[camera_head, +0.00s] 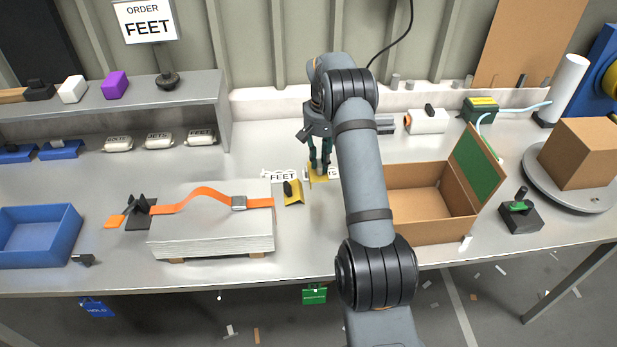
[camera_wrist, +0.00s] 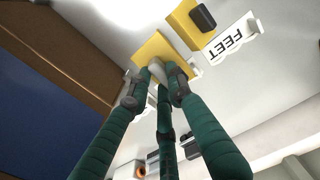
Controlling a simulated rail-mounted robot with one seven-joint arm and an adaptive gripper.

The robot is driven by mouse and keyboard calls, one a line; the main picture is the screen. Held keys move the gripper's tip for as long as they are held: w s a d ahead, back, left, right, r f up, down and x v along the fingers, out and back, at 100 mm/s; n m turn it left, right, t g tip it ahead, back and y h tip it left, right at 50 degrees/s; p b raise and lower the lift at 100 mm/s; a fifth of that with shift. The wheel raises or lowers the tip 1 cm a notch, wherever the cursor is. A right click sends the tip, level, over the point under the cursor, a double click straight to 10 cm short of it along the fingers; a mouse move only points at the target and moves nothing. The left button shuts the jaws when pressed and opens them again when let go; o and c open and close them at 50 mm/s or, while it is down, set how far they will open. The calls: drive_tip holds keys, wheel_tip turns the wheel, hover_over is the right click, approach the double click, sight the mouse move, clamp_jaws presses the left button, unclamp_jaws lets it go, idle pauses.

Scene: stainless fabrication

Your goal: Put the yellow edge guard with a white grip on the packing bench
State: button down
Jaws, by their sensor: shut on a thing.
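My gripper (camera_head: 320,168) has green fingers closed around the white grip (camera_wrist: 157,68) of a yellow edge guard (camera_wrist: 152,48). In the head view this guard (camera_head: 316,177) is partly hidden by the fingers and my arm, at the middle of the steel bench (camera_head: 310,235), beside the FEET label. I cannot tell whether it touches the bench top. A second yellow edge guard (camera_head: 293,198) with a black grip (camera_head: 288,188) lies just left of it. It also shows at the top of the wrist view (camera_wrist: 188,30).
A FEET label (camera_head: 282,176) stands behind the black-grip guard. A strapped stack of sheets (camera_head: 212,240) lies to the left. An open cardboard box (camera_head: 430,228) with a green flap stands to the right. The bench front between stack and box is clear.

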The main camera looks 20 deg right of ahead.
sight(321, 163)
wheel_tip(321, 163, down, 6)
drive_tip(key=shift+f+p, duration=0.25)
drive_tip(key=shift+p, duration=0.45)
drive_tip(key=shift+f+b, duration=0.25)
drive_tip(key=shift+b, duration=0.05)
drive_tip(key=c, duration=1.6)
unclamp_jaws()
drive_tip(key=shift+r, duration=0.1)
wheel_tip(321, 163, up, 12)
drive_tip(key=shift+r+b, duration=0.2)
drive_tip(key=shift+b, duration=0.6)
